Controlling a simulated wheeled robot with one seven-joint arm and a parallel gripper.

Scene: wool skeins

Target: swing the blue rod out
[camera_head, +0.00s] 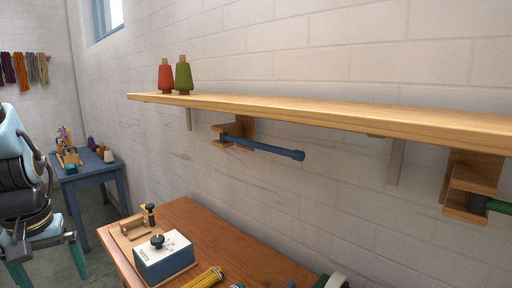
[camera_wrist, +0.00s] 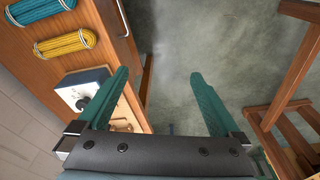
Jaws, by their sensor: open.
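The blue rod (camera_head: 265,148) is mounted in a wooden bracket (camera_head: 247,128) under the wall shelf. It points to the right, roughly along the shelf, and ends in a round blue knob. My gripper (camera_wrist: 160,76) has two teal fingers spread well apart, with nothing between them but a view of the floor. In the head view my gripper (camera_head: 50,278) hangs at the lower left, pointing down, well apart from the rod and lower than it. The rod does not show in the wrist view.
The shelf (camera_head: 300,108) bears a red and a green cone. A green rod (camera_head: 497,206) sits in another bracket at right. Below, a wooden table (camera_head: 215,228) holds a blue-and-white box (camera_head: 163,257) and yellow skein (camera_head: 205,278). A blue table (camera_head: 85,172) stands at left.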

